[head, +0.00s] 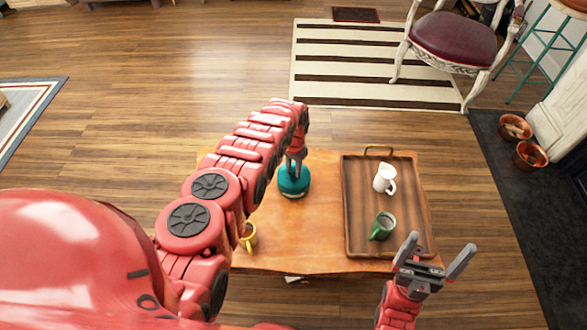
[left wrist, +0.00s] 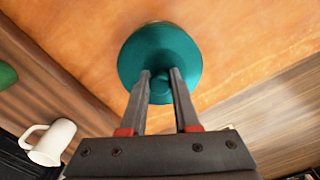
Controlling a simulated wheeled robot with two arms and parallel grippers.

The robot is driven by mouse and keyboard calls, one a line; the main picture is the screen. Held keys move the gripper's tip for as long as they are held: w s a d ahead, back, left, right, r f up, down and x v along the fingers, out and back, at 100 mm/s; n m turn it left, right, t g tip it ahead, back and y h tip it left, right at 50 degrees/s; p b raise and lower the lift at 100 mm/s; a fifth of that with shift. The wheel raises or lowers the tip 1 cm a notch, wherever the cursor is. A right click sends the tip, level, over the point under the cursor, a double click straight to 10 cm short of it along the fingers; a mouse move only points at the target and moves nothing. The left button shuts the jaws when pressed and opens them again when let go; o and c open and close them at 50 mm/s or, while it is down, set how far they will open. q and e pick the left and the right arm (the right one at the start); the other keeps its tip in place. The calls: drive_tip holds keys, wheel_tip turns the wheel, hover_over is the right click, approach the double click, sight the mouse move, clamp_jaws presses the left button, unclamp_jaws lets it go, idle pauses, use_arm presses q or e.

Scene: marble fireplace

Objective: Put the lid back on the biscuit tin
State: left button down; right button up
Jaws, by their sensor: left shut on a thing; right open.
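A round teal lid (head: 294,186) is above the wooden table, left of the tray. It also shows in the left wrist view as a teal disc (left wrist: 158,48) with a small knob in its middle. My left gripper (head: 295,166) points down from above, shut on the lid's knob; its two fingers (left wrist: 160,80) are on either side of the knob. The biscuit tin is mostly or wholly hidden under the lid, and I cannot tell whether the lid touches it. My right gripper (head: 434,256) is open and empty, near the tray's front right corner.
A wooden tray (head: 361,195) on the table's right holds a white jug (head: 384,179) and a green mug (head: 382,226). A yellow mug (head: 250,238) stands at the front left, partly behind my left arm. Bare table (head: 305,235) lies in front of the lid.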

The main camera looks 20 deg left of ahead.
idle(0.3)
use_arm(q)
drive_tip(key=c, duration=0.6)
unclamp_jaws()
drive_tip(key=shift+o, duration=0.3)
drive_tip(key=o, duration=0.5)
drive_tip(key=shift+c, duration=0.2)
drive_tip(key=shift+r+p, duration=3.2)
drive_tip(key=shift+r, duration=0.3)
clamp_jaws()
